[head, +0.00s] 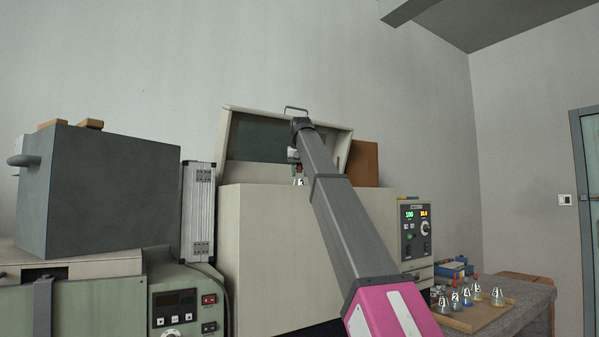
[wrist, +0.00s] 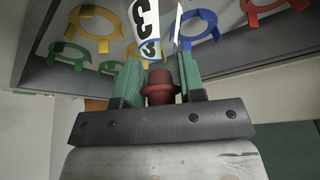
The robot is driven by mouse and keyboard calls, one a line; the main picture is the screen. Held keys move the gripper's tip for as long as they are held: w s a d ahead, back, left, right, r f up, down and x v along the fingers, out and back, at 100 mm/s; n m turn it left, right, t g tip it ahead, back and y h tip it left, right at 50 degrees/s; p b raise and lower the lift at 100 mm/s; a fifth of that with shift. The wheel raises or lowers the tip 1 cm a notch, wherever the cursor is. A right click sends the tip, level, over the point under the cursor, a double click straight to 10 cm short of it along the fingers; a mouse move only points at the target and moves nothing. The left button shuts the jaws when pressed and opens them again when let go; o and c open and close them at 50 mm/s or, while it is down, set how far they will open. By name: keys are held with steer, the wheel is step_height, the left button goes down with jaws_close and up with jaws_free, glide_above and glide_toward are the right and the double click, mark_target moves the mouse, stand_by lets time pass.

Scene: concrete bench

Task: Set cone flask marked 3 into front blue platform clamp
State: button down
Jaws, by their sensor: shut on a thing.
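My gripper (wrist: 159,70) is shut on the red stopper (wrist: 159,90) of the cone flask marked 3 (wrist: 144,20). The flask hangs beyond the fingertips, its label showing a large 3 and a small blue-ringed 3. In the head view the flask (head: 299,182) hangs below my gripper (head: 296,163), at the open top of the large cream machine. The wrist view shows a platform with coloured ring clamps. Which blue clamp is the front one I cannot tell.
Yellow (wrist: 95,14) and green (wrist: 51,66) clamps stand around. The machine (head: 270,250) has its lid (head: 236,140) raised; its front wall hides the inside in the head view. Several other flasks stand on a wooden tray (head: 485,318) at the right.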

steer(key=shift+f, duration=0.5)
stand_by(0.3)
steer(key=shift+c, duration=0.4)
jaws_free()
steer(key=shift+r, duration=4.5)
